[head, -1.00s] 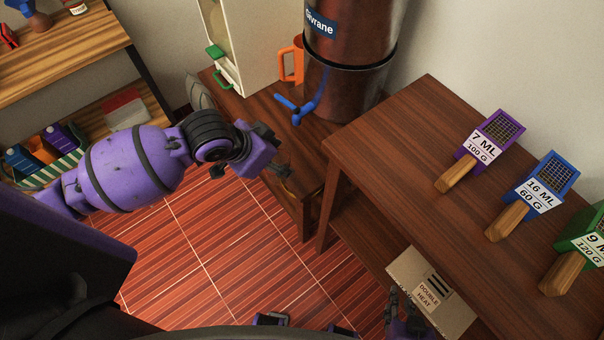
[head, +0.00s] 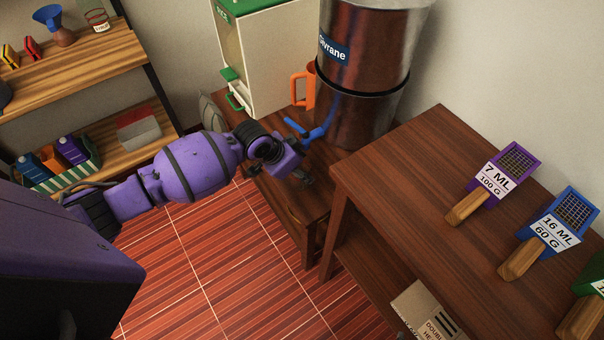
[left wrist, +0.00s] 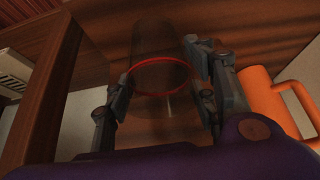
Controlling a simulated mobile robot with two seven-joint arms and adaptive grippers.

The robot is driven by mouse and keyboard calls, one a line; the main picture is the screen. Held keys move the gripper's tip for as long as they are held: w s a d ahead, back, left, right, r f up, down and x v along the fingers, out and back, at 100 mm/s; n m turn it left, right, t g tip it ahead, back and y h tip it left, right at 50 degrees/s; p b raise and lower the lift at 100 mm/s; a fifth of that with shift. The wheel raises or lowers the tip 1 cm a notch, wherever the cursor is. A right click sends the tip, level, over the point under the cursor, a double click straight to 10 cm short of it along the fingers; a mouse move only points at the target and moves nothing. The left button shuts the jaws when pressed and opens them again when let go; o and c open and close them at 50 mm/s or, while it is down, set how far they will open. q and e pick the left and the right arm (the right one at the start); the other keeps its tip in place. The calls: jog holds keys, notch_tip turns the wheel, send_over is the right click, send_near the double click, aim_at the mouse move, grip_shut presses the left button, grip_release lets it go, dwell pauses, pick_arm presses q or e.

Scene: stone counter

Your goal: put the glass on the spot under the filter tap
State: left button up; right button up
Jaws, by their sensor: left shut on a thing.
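The filter is a large copper-coloured cylinder (head: 362,75) with a "Givrane" label and a blue tap (head: 318,131) low on its side. It stands on a low wooden bench. My left gripper (head: 303,178) is in front of the tap and lower in the picture, over the bench. In the left wrist view the left gripper (left wrist: 160,92) is shut on a clear glass (left wrist: 158,62) with a red ring. The glass is hard to make out in the head view. The spot under the tap cannot be made out. My right gripper is not in view.
An orange mug (head: 303,87) stands beside the filter, also close right of the gripper in the left wrist view (left wrist: 270,98). A white dispenser with green parts (head: 262,60) stands behind. A taller table (head: 410,165) with several labelled scoops is at right.

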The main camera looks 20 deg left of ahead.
pick_arm(q)
jog(key=shift+w+d+f, duration=0.1)
jog(key=shift+w+f, duration=0.3)
jog(key=shift+f, duration=0.05)
notch_tip(320, 180, down, 3)
jog(key=shift+w+f, duration=0.1)
jog(key=shift+c, duration=0.2)
